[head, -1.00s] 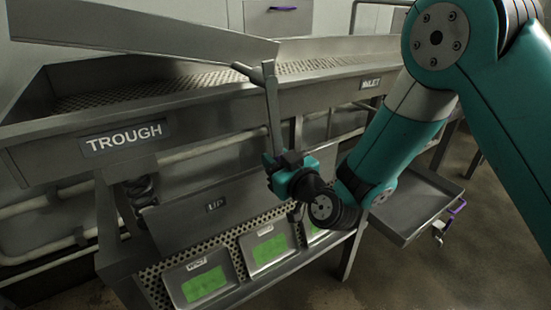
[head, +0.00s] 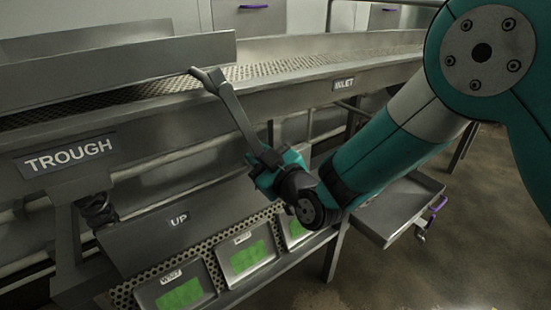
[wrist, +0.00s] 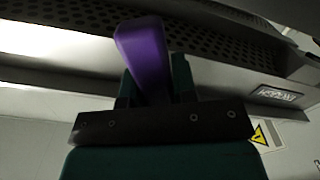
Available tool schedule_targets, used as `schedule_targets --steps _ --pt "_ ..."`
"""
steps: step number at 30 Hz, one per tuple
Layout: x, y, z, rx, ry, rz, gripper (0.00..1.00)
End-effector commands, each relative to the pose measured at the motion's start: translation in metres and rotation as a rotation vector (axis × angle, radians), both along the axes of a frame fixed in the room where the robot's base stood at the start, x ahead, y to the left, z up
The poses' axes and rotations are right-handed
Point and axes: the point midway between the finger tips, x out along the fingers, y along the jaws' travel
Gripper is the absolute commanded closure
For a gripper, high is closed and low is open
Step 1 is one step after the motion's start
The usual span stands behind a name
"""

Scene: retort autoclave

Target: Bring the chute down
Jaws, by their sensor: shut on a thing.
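A grey metal lever (head: 236,110) slopes down to the right from a pivot at the trough's front. My gripper (head: 264,156) is at the lever's lower end. In the wrist view my gripper (wrist: 155,88) is shut on the purple lever handle (wrist: 146,58), which stands up between the fingers. The trough (head: 150,152) carries a TROUGH label, and a raised-edge grey panel (head: 110,72) lies along its top left. A sloping plate marked UP (head: 165,232) hangs below it. I cannot tell for certain which part is the chute.
Several trays with green displays (head: 182,293) sit below the UP plate. An empty shelf tray (head: 395,212) with a purple handle (head: 438,205) is at the right. Pipes and frame legs stand under the trough. The floor at the lower right is clear.

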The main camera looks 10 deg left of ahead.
Motion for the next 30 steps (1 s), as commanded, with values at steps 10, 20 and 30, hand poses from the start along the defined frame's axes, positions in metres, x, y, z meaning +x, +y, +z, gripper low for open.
schedule_targets --steps 10,20,30 --pt "0.003 -0.003 0.002 -0.007 -0.013 -0.008 0.49" --pt "0.000 -0.004 0.000 -0.005 -0.008 -0.005 0.49" --pt "-0.040 -0.051 -0.007 -0.002 -0.009 -0.009 0.49"
